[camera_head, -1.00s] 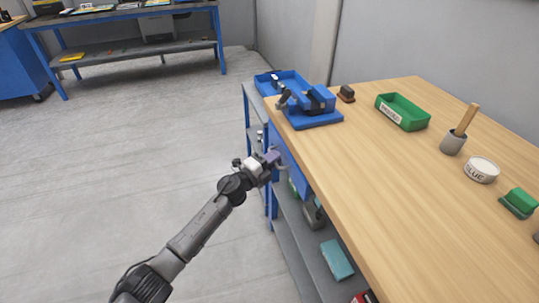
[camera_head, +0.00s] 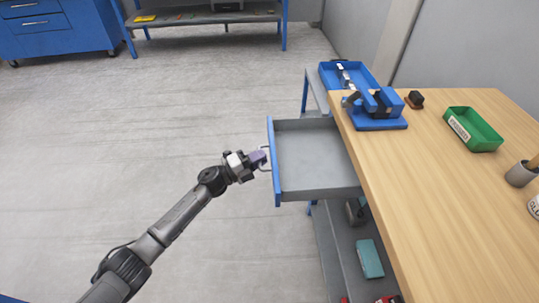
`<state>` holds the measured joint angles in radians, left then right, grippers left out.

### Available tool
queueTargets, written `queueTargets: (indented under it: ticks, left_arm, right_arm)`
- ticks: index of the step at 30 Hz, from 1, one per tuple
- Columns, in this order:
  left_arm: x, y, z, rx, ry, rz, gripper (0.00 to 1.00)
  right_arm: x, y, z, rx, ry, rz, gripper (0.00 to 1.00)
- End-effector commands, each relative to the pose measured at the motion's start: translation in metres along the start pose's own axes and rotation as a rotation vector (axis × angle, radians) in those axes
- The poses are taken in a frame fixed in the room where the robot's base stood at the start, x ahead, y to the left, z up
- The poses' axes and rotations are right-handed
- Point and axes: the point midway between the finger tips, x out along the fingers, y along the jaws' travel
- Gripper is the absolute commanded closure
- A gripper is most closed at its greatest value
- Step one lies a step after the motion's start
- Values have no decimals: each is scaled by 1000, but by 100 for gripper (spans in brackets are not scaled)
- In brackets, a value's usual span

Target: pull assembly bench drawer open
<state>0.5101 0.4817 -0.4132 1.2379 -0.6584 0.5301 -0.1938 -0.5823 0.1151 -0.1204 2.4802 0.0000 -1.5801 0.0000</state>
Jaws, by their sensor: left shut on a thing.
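The assembly bench (camera_head: 440,200) has a light wooden top and stands at the right. Its drawer (camera_head: 310,165) is pulled well out to the left from under the top. The drawer has a blue front panel (camera_head: 273,165) and a grey inside, which looks empty. My left gripper (camera_head: 265,160) is at the outer side of the blue front, shut on the drawer handle (camera_head: 266,148). The fingers hide part of the handle. My right gripper is not in view.
A teal box (camera_head: 369,259) lies on the shelf below. The floor left of the drawer is clear.

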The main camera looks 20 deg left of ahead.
Motion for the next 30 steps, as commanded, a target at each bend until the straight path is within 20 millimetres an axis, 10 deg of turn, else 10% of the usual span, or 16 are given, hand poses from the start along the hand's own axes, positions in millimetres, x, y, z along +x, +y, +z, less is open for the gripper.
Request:
queueTargets:
  ticks: [12,13,20,30]
  left_arm:
    - [-2,-1,0,0,3,-1,100]
    - [-2,-1,0,0,3,-1,85]
    - [-2,-1,1,0,2,-1,63]
    - [-10,0,1,-1,1,1,63]
  right_arm:
    - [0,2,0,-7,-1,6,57]
    - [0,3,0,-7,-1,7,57]
    - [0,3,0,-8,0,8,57]
    - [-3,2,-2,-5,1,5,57]
